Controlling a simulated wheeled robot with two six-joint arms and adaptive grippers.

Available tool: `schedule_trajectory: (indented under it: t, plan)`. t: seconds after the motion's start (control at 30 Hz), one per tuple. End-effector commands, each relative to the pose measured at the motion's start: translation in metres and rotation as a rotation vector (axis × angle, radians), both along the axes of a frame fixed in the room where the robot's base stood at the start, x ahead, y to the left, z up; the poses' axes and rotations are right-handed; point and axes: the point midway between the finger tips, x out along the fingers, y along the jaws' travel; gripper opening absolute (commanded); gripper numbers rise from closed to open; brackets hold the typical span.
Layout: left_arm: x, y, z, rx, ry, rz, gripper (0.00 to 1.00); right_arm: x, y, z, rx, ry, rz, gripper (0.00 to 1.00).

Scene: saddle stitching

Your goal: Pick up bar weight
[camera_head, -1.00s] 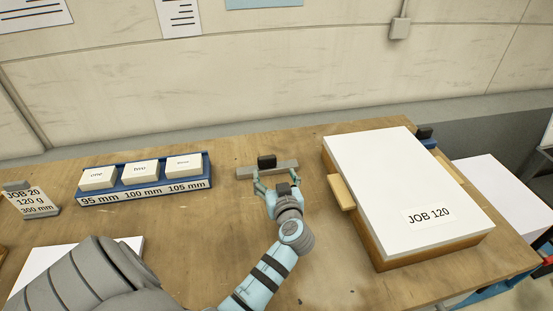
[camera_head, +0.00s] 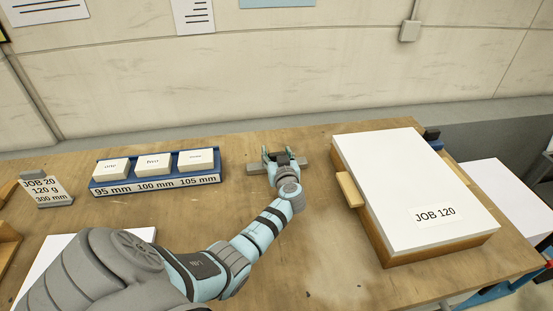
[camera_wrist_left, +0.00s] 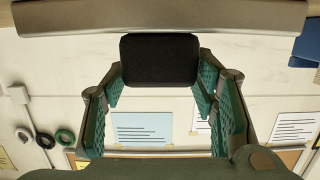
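The bar weight is a grey bar with a black block-shaped grip. In the head view the grey bar (camera_head: 254,169) lies on the table, right of the blue rack, partly hidden by my left gripper. My left gripper (camera_head: 278,155) is at the bar, its fingers spread to either side of the black grip. In the left wrist view the black grip (camera_wrist_left: 159,60) lies between the fingertips of the left gripper (camera_wrist_left: 160,68), with little gap on either side; I cannot tell whether they touch it. The grey bar (camera_wrist_left: 160,15) spans the top. My right gripper is not in view.
A blue rack (camera_head: 155,186) with three white blocks stands left of the bar. A large paper stack marked JOB 120 (camera_head: 405,175), with a wooden block (camera_head: 350,189) at its side, stands to the right.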

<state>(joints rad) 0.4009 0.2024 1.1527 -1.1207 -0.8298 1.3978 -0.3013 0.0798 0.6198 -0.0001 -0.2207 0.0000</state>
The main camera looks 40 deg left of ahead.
Motion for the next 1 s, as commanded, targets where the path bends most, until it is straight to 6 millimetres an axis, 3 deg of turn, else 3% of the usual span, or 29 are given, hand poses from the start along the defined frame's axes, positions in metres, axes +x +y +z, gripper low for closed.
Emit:
schedule_trajectory:
  t: [0.03,0.3,0.77,0.87,1.0]
  plan:
    - [0.0,0.0,0.0,0.0,0.0,0.0,0.4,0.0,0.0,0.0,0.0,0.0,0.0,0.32]
    - [0.0,0.0,0.0,0.0,0.0,0.0,0.0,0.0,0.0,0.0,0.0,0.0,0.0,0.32]
    - [0.0,0.001,0.012,0.004,-0.005,0.001,0.0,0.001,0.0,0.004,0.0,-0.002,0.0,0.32]
    - [0.001,0.001,0.029,0.004,-0.008,0.001,0.0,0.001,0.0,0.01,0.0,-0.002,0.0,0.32]
    - [0.0,0.001,0.069,0.005,-0.01,0.0,0.0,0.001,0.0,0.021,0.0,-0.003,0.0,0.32]
